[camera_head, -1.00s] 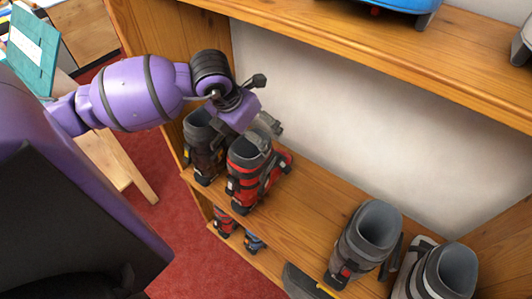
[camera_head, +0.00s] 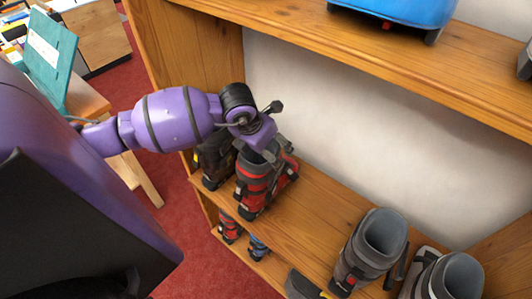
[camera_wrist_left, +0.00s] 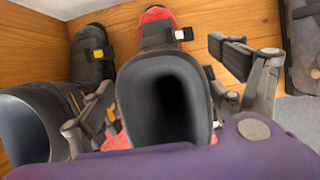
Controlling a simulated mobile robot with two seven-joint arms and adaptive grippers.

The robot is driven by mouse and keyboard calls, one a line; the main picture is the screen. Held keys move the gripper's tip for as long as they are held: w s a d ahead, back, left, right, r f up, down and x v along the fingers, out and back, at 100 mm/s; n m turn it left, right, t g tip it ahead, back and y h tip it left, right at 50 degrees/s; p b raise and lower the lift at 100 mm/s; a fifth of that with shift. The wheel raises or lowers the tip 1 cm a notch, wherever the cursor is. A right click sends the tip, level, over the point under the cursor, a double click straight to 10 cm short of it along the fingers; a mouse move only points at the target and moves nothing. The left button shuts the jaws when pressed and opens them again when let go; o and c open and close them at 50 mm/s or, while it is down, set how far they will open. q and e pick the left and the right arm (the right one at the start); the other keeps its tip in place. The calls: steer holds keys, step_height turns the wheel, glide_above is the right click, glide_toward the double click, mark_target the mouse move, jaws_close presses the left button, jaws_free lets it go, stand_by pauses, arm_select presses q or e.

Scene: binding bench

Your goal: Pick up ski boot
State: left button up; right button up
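A red and black ski boot (camera_head: 256,184) with a grey liner stands upright on the middle shelf, near its left end. In the left wrist view its dark open cuff (camera_wrist_left: 165,100) faces the camera. My left gripper (camera_head: 276,150) is at the top of this boot. Its fingers (camera_wrist_left: 170,100) are spread, one on each side of the cuff; whether either touches it is unclear. A dark boot (camera_head: 215,160) stands just left of the red one, partly hidden by my arm. My right gripper is not in view.
Two grey boots (camera_head: 370,250) (camera_head: 447,277) stand farther right on the same shelf (camera_head: 310,215). Smaller boots (camera_head: 229,228) sit on the shelf below. The upper shelf (camera_head: 400,65) holds a blue case (camera_head: 400,8). Shelf space between the red and grey boots is clear.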

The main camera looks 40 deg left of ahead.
arm_select(q)
steer(key=c, duration=1.4)
steer(key=shift+r, duration=0.15)
steer(key=shift+c, duration=0.5)
steer(key=shift+w+r, duration=0.1)
steer(key=shift+r, duration=0.05)
